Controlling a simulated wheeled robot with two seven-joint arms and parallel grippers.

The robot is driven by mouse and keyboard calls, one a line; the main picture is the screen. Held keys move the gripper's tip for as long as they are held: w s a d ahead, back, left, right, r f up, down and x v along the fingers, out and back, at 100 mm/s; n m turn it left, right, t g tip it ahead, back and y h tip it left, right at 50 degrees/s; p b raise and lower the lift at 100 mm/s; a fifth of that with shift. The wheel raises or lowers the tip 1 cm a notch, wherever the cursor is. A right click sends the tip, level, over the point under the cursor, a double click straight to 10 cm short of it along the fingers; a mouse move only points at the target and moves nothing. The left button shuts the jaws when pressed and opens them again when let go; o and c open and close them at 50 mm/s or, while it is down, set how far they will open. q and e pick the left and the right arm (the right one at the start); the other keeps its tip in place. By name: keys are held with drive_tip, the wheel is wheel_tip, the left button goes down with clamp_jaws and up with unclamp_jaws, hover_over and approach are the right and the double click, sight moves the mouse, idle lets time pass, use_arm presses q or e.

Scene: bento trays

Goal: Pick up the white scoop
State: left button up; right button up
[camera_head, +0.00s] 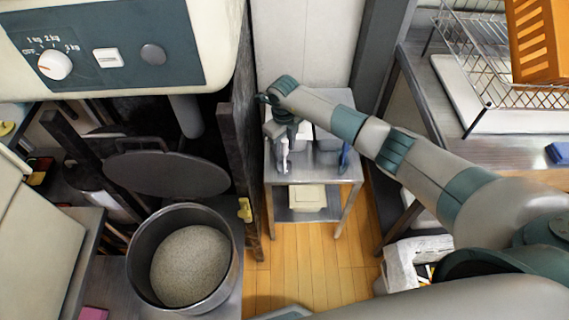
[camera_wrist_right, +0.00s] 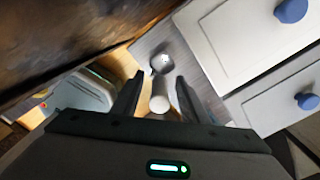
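The white scoop (camera_wrist_right: 159,100) shows in the right wrist view, with its pale handle towards me and its greyish bowl (camera_wrist_right: 161,63) farther off. My right gripper (camera_wrist_right: 157,92) is open, with one dark finger on each side of the handle and visible gaps between. I cannot tell how far the handle reaches in between the fingers. In the head view my right gripper (camera_head: 283,136) is over the small metal table (camera_head: 313,175), and a narrow white piece (camera_head: 285,155), probably the scoop, shows just below it. My left gripper is not in view.
Pale containers with blue knobs (camera_wrist_right: 291,10) lie close on the right in the wrist view. A dark upright panel (camera_head: 243,130) stands left of the small table. A pot of rice (camera_head: 190,265) is at the lower left. A wire rack (camera_head: 505,60) is at the right.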

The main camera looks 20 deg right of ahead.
sight(285, 140)
clamp_jaws()
drive_tip(key=shift+r+p, duration=0.55)
drive_tip(key=shift+r, duration=0.25)
wheel_tip(285, 140, up, 3)
drive_tip(key=p, duration=0.2)
drive_tip(key=shift+s+r+p, duration=0.15)
drive_tip(key=shift+p, duration=0.15)
drive_tip(key=s+d+r+p, duration=0.1)
drive_tip(key=s+r+p, duration=0.5)
drive_tip(key=s+p, duration=0.5)
drive_tip(key=shift+d+p, duration=0.3)
drive_tip(key=shift+d, duration=0.1)
drive_tip(key=shift+s, duration=0.1)
